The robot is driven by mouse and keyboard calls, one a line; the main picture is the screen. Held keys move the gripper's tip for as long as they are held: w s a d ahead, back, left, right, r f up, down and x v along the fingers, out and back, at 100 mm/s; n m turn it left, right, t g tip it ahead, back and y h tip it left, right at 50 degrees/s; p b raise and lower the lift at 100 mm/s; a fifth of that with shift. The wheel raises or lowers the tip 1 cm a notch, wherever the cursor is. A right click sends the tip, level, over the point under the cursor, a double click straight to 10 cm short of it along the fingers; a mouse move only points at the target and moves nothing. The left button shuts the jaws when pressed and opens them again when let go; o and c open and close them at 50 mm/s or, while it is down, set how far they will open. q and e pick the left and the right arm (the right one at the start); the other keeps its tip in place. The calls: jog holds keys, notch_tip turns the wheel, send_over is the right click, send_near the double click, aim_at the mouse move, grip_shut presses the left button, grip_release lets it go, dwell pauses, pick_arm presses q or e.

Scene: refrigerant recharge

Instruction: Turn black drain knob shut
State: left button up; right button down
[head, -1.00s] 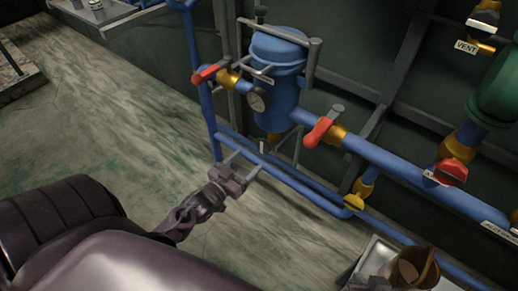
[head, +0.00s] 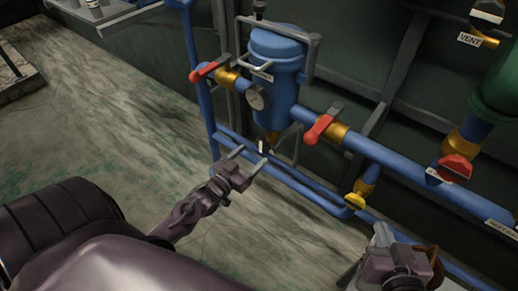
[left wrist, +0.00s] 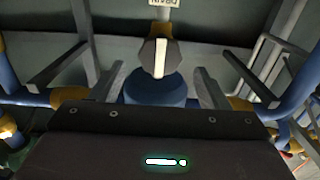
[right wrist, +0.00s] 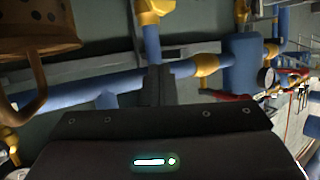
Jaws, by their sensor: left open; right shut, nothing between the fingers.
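The black drain knob (left wrist: 160,57) with a white stripe shows in the left wrist view, in front of the blue vessel's underside, below an upside-down label. In the head view the knob (head: 262,147) is a small dark and white shape under the blue vessel (head: 275,75). My left gripper (head: 251,155) is open, its fingertips near the knob. In the left wrist view the knob lies between the two fingers, apart from both. My right gripper (head: 382,234) is shut and empty at the lower right; its closed fingers (right wrist: 158,86) show in the right wrist view.
Red-handled valves (head: 204,72) and (head: 319,128) flank the vessel on blue pipes. A brown perforated container (right wrist: 38,32) is close to my right gripper.

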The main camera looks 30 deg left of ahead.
aim_at(261, 147)
pick_arm(q)
jog(key=shift+w+b, duration=0.7)
jog(key=shift+w, duration=0.4)
jog(key=shift+w+d+b, duration=0.15)
jog(key=shift+w+b, duration=0.55)
jog(key=shift+w, duration=0.25)
jog(key=shift+c, duration=0.3)
jog(key=c, duration=0.9)
jog(key=m+p, duration=0.1)
jog(key=m, duration=0.2)
jog(key=shift+r, duration=0.1)
jog(key=shift+m, duration=0.8)
pick_arm(e)
notch_tip(261, 147, up, 22)
jog(key=d+t+y, duration=0.1)
jog(key=t+y, duration=0.3)
jog(key=t, duration=0.6)
jog(key=shift+d+r+t, duration=0.15)
jog(key=shift+d+t, duration=0.15)
jog(key=shift+t, duration=0.1)
jog(key=shift+w, duration=0.1)
